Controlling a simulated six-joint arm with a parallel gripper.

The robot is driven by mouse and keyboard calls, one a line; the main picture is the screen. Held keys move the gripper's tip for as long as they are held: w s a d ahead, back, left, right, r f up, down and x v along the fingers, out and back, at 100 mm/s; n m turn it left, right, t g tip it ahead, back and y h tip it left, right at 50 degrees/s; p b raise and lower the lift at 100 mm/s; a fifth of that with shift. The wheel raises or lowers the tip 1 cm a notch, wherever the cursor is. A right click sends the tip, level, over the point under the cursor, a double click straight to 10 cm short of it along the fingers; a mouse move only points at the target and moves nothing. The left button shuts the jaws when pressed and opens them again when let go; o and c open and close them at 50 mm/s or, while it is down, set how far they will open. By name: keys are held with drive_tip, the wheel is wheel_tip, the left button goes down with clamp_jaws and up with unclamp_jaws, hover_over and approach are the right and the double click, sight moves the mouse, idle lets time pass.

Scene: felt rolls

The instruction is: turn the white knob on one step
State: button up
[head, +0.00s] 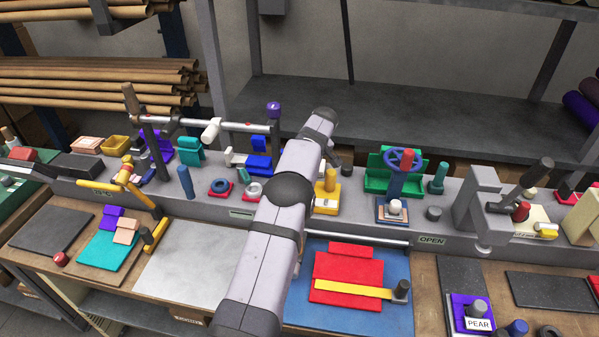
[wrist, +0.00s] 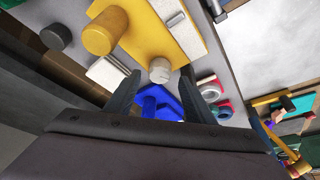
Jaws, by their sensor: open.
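In the wrist view a short round white knob (wrist: 160,71) stands at the edge of a yellow plate (wrist: 185,35). My gripper (wrist: 160,75) is open, with one dark finger to each side of the knob in that view. I cannot tell whether the fingertips are level with the knob or still above it. I see no contact. In the head view my arm hides the gripper and this knob. Another white-topped knob (head: 394,207) sits on a blue plate right of my arm in the head view.
A yellow cylinder (wrist: 105,31) stands close beside the knob, and blue parts (wrist: 160,102) lie beneath the fingers. Red-based rings (wrist: 208,90) are right of the fingers. In the head view a blue handwheel (head: 403,160) and grey press (head: 482,205) stand to the right.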

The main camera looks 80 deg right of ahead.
drive_tip(key=shift+p+x, duration=0.35)
drive_tip(key=shift+x, duration=0.7)
drive_tip(key=c, duration=1.1)
drive_tip(key=shift+o, duration=0.2)
drive_tip(key=shift+f+m+b, duration=0.3)
drive_tip(key=shift+m+b, duration=0.4)
drive_tip(key=shift+b, duration=0.45)
drive_tip(key=shift+w+a+r+m+g+h+b, duration=0.1)
drive_tip(key=shift+m+g+h+b, duration=0.2)
drive_tip(key=shift+m, duration=0.45)
drive_tip(key=shift+r+m+g+h+b, duration=0.1)
drive_tip(key=shift+m+g+b, duration=0.3)
drive_tip(key=shift+m, duration=0.35)
drive_tip(key=o, duration=1.1)
drive_tip(key=shift+c, duration=0.2)
